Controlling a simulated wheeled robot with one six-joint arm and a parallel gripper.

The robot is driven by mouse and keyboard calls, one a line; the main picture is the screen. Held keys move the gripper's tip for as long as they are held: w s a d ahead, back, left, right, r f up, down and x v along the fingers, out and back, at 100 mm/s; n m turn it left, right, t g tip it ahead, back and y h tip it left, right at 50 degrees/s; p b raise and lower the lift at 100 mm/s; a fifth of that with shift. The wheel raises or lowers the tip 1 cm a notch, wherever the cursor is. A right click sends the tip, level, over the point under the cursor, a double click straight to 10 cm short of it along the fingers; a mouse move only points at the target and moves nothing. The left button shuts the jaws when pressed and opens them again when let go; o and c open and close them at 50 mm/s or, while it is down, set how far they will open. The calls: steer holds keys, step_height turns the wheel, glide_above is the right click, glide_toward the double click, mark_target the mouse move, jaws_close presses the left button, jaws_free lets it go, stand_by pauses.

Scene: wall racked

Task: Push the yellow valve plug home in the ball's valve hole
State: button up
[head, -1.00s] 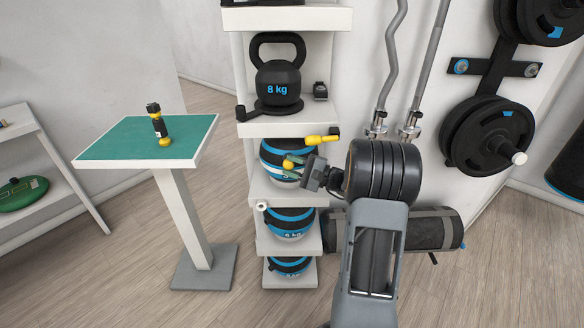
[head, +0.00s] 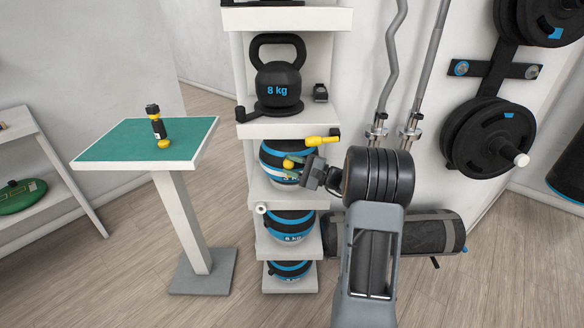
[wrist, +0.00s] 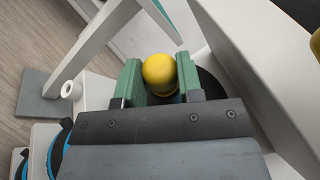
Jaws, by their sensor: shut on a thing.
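The yellow valve plug (head: 288,163) is in my gripper (head: 293,167), in front of the ball. In the wrist view the plug's rounded yellow head (wrist: 158,70) sits between the two green fingers, which are shut on it. The ball (head: 268,157) is black with blue and white bands and rests on a rack shelf below the kettlebell. My gripper covers part of the ball. The valve hole is hidden, and I cannot tell how far the plug is in it. A dark surface shows behind the fingers in the wrist view.
A yellow tool (head: 322,140) lies at the shelf's edge just above my gripper. The 8 kg kettlebell (head: 277,85) stands on the shelf above. More banded balls (head: 290,226) sit below. A green-topped table (head: 120,143) with a black-and-yellow object (head: 157,126) is at left.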

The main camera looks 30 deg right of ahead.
steer(key=shift+w+d+f, duration=0.1)
steer(key=shift+w, duration=0.1)
steer(key=o, duration=1)
steer(key=v, duration=1.3)
steer(key=shift+s+d, duration=0.25)
steer(key=shift+d, duration=0.05)
steer(key=shift+f, duration=0.15)
